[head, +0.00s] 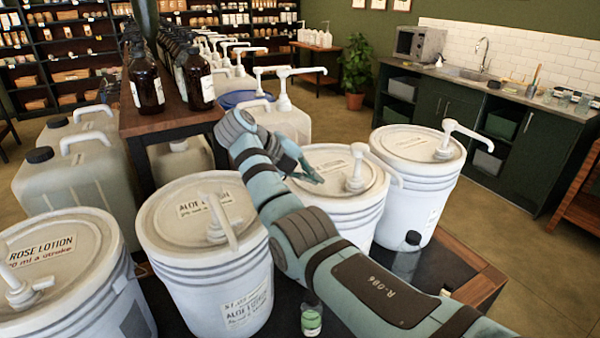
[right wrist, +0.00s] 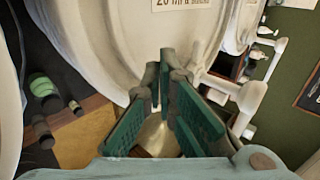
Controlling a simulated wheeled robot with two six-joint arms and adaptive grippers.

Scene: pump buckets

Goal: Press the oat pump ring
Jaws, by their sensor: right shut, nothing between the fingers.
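Several white lidded buckets with pumps stand in a row in the head view. No label that I can read says oat. My right gripper (head: 306,173) is over the lid of the third bucket (head: 362,222), left of its white pump (head: 356,172), and looks apart from it. The fingers of the right gripper (right wrist: 164,84) also show in the right wrist view; they are shut and empty. That view shows a white bucket surface (right wrist: 105,40) with a label (right wrist: 190,4) and a white pump part (right wrist: 236,92) to the right. My left gripper is not in view.
The aloe bucket (head: 165,255) and rose lotion bucket (head: 60,300) stand left. Another bucket (head: 418,190) stands right, its pump (head: 447,142) jutting rightward. A small green-labelled bottle (head: 311,320) and a clear dark-capped bottle (head: 407,260) stand in front.

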